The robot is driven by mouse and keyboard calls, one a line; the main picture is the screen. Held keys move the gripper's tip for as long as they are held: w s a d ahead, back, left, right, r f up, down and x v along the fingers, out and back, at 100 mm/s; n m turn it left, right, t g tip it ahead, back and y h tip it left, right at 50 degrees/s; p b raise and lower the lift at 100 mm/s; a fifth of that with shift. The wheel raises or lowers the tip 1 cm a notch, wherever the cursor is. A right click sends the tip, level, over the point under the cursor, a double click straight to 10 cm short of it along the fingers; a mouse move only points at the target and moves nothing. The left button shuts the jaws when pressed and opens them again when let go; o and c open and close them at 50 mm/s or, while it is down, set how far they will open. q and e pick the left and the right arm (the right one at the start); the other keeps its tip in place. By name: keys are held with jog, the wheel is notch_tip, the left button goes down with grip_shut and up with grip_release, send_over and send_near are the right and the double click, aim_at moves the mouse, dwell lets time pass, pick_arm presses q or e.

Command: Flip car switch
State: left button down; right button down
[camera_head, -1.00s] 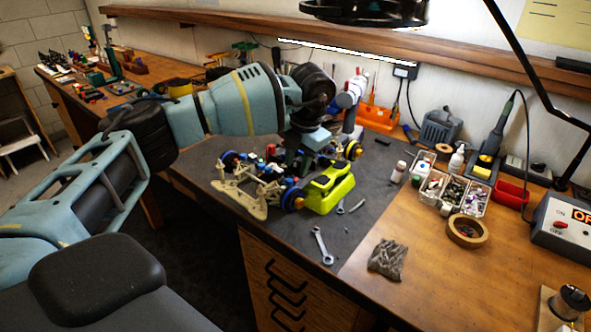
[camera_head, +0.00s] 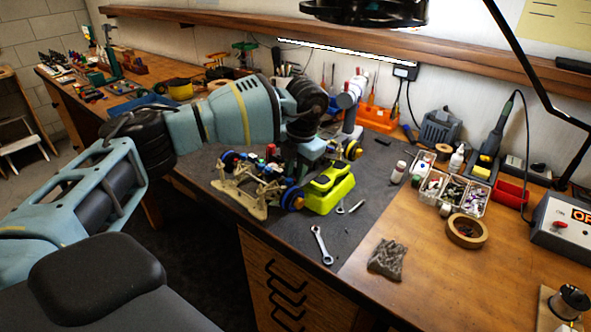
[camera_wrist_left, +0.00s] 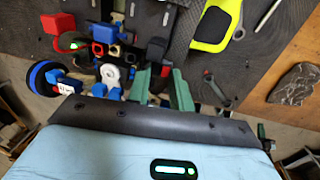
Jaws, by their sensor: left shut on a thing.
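The RC car (camera_head: 241,193) sits on the dark mat, with a cream frame part at its front and blue-rimmed wheels. Its yellow-green body shell (camera_head: 330,188) lies against its right side in the head view. In the left wrist view the car's open inside (camera_wrist_left: 108,50) shows red, blue, black and white parts, and the shell (camera_wrist_left: 215,25) is at the top. My left gripper (camera_head: 298,172) points down into the car. Its green fingers (camera_wrist_left: 160,88) are close together on a small part of the car. That part is mostly hidden, so I cannot tell whether it is the switch.
A tape roll (camera_head: 466,231), parts trays (camera_head: 452,191) and a power supply box (camera_head: 563,222) are to the right.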

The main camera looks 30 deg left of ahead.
pick_arm(q)
jog(key=shift+a+h, duration=0.35)
jog(key=shift+h, duration=0.65)
jog(key=shift+a+f+h, duration=0.1)
jog(key=shift+a+h, duration=0.1)
jog(key=shift+h, duration=0.9)
jog(key=shift+w, duration=0.1)
jog(key=c, duration=1.5)
grip_release()
jog(key=shift+b+v, duration=0.35)
jog(key=shift+v, duration=3.7)
